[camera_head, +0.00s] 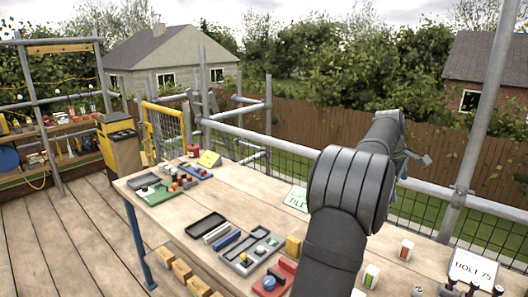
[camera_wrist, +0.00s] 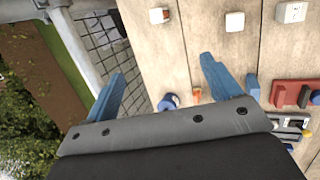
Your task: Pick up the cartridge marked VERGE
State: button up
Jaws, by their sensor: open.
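Several small white cartridges stand on the wooden bench. In the head view one has an orange-red band (camera_head: 406,249), and another has a green band (camera_head: 371,275). In the wrist view white cartridges stand at the top: one with an orange mark (camera_wrist: 158,15), a middle one (camera_wrist: 234,21) and a right one (camera_wrist: 291,12). Their lettering is too small to read, so I cannot tell which is VERGE. My gripper (camera_wrist: 163,66) is open and empty, its blue fingers spread above the bench edge, apart from the cartridges. In the head view my arm mostly hides it.
A scaffold rail (camera_head: 285,145) runs behind the bench (camera_head: 240,202). Grey trays (camera_head: 250,250), a yellow block (camera_head: 293,245) and red blocks lie left of my arm. In the wrist view small blue and orange items lie between the fingers.

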jog(key=c, duration=0.4)
jog(key=shift+o, duration=0.2)
jog(key=m+t+y, duration=0.1)
jog(key=m+t, duration=0.1)
jog(key=m, duration=1.7)
send_near(408, 244)
jog(key=x, duration=0.5)
jog(key=shift+w+d+f, duration=0.1)
jog(key=shift+d+f, duration=0.1)
jog(key=shift+f, duration=0.15)
jog(key=shift+x, duration=3.15)
